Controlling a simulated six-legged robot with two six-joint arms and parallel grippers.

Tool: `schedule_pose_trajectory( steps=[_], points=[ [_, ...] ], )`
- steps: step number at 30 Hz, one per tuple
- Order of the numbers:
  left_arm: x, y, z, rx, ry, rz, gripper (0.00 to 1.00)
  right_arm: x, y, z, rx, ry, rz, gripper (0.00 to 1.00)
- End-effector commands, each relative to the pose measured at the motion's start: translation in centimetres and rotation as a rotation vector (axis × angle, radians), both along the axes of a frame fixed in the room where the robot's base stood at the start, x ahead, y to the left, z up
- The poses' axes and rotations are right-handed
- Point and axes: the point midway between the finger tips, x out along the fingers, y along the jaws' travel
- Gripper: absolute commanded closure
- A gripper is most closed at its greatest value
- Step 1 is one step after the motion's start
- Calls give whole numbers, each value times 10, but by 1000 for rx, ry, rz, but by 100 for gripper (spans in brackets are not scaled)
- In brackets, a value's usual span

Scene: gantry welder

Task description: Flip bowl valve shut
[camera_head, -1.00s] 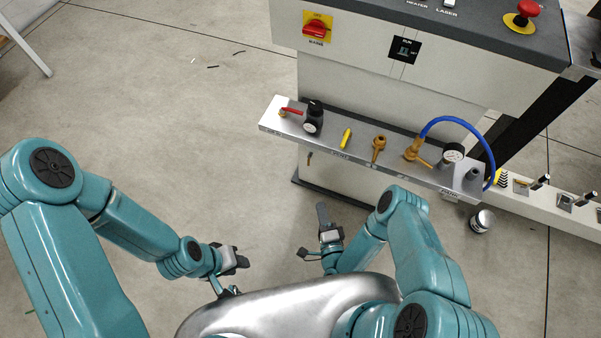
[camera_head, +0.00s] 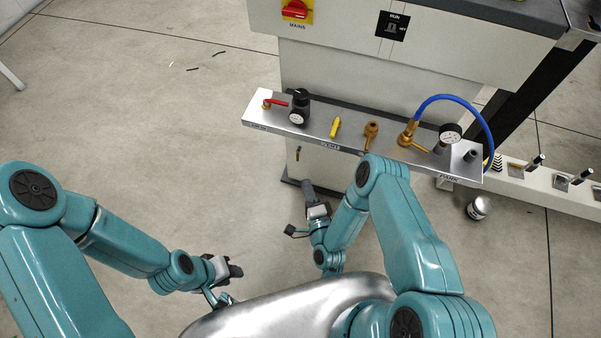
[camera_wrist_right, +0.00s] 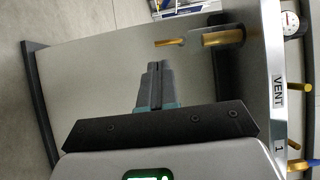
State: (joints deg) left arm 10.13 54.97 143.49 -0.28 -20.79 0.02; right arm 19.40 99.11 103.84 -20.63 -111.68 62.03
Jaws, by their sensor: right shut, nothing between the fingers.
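A small brass valve (camera_wrist_right: 225,38) with a thin brass lever (camera_wrist_right: 170,42) hangs under the panel shelf in the right wrist view. The lever lies in line with the valve body, pointing away from the shelf. The valve also shows below the shelf in the head view (camera_head: 297,154). No bowl label is readable, so I cannot confirm this is the bowl valve. My right gripper (camera_head: 309,188) is shut and empty, apart from the valve; its fingers (camera_wrist_right: 154,68) show in the wrist view. My left gripper (camera_head: 232,271) is low at left, far from the shelf; its jaws are unclear.
The metal shelf (camera_head: 355,148) carries a red lever (camera_head: 277,103), a black regulator (camera_head: 300,106), a yellow handle (camera_head: 335,127), brass fittings (camera_head: 371,132) and a blue hose (camera_head: 455,97). A VENT 1 label (camera_wrist_right: 280,110) is on its edge. A metal canister (camera_head: 478,208) stands on the floor.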

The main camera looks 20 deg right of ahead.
Motion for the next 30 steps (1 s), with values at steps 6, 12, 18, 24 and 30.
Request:
schedule_pose_trajectory(
  steps=[6, 12, 18, 24, 30],
  points=[
    [1, 0, -6, 0, -2, 0, 65, 46, 1, 3, -1, -6, 1, 100],
    [0, 0, -11, 0, -2, 0, 65, 68, 1, 3, 0, -3, 0, 100],
    [0, 0, -11, 0, -2, 0, 65, 74, 1, 3, 0, -1, 0, 100],
    [0, 0, -11, 0, -2, 0, 65, 73, 1, 3, 0, -1, 0, 100],
    [0, 0, -14, 0, -2, 0, 65, 75, 0, 2, 5, -5, 0, 100]
  ],
)
